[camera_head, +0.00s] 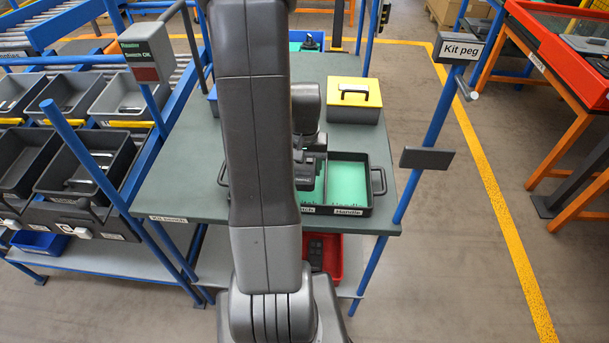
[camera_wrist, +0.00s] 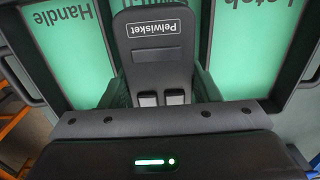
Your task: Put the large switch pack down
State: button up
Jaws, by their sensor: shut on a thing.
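The large switch pack (camera_wrist: 155,45) is a dark grey block labelled "Pelwisket" with two pale buttons. My gripper (camera_wrist: 158,88) is shut on it, with a finger on each side. In the wrist view the pack covers the middle of a black kit tray with green-floored compartments. The tray's Handle compartment (camera_wrist: 68,50) and Latch compartment (camera_wrist: 250,45) look empty. In the head view my gripper (camera_head: 308,170) is over the left part of the tray (camera_head: 371,200), and my arm hides much of that side. I cannot tell whether the pack touches the tray floor.
A grey box with a yellow lid (camera_head: 354,98) stands behind the tray on the green-grey table (camera_head: 180,185). A red bin (camera_head: 330,260) sits on the shelf below. A blue post with a "Kit peg" sign (camera_head: 461,50) rises at the right. Grey bins (camera_head: 90,165) stand at the left.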

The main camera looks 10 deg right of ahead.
aim_at(304, 164)
jog(key=shift+f, duration=2.25)
jog(key=shift+f, duration=0.2)
jog(key=o, duration=1.1)
jog(key=shift+c, duration=0.2)
jog(key=shift+r, duration=0.1)
notch_tip(304, 164, up, 12)
jog(key=shift+r, duration=0.1)
